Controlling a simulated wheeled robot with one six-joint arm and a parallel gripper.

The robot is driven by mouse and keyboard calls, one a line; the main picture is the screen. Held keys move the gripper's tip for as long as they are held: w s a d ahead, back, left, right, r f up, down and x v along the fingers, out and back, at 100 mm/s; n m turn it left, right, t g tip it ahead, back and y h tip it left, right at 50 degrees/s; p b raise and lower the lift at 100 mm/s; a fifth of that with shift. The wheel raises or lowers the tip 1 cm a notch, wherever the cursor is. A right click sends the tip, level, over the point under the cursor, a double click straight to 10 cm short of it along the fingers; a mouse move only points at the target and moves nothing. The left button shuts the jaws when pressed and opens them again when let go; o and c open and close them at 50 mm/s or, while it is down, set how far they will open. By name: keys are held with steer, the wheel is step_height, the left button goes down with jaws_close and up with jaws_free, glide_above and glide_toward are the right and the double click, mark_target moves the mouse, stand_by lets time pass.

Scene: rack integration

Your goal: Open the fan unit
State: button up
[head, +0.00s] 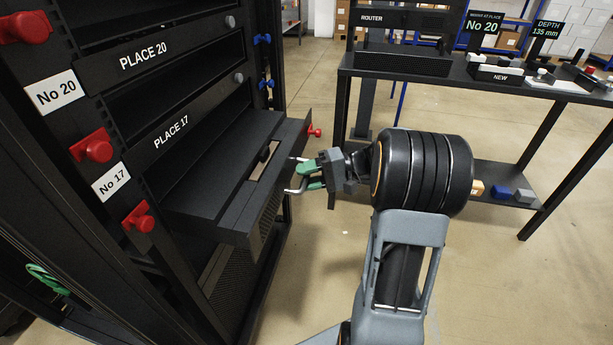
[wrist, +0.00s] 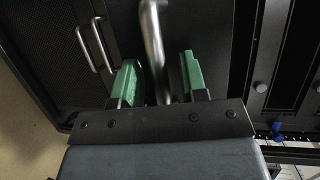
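A black drawer-like unit, which looks like the fan unit (head: 215,165), sticks out of the rack below the PLACE 17 label, with a slot in its top near the front. No label on it is readable. My gripper (head: 307,176) is at its front, its green fingers spread. In the wrist view the gripper (wrist: 160,80) has a bent metal handle (wrist: 152,35) between its fingers, nearer the left one. A gap shows to the right finger, so it is not clamped.
The black rack (head: 70,150) on the left carries red knobs (head: 97,146) and No 20 and No 17 tags. A black table (head: 450,75) with a router (head: 400,62) stands at the back right. Other metal handles (wrist: 95,45) show in the wrist view. Floor is clear between rack and table.

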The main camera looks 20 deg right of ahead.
steer(key=shift+d, duration=0.1)
steer(key=p+v, duration=0.2)
steer(key=v, duration=1.1)
steer(key=shift+d+r, duration=0.15)
steer(key=shift+d, duration=0.15)
steer(key=shift+s+r+p, duration=0.1)
steer(key=shift+s+p, duration=0.05)
steer(key=shift+p, duration=0.15)
steer(key=s+a+r+n+h+p, duration=0.2)
steer(key=s+a+r+h+p, duration=0.3)
steer(key=a+r+h+p, duration=0.2)
steer(key=s+a+r+n+h+p, duration=0.1)
steer(key=s+a+r+h+p, duration=0.5)
steer(key=a+r+p, duration=0.6)
steer(key=h+p, duration=0.2)
steer(key=p, duration=0.2)
steer(key=shift+r+n+h, duration=0.2)
steer(key=shift+n+h, duration=0.1)
steer(key=shift+n, duration=0.1)
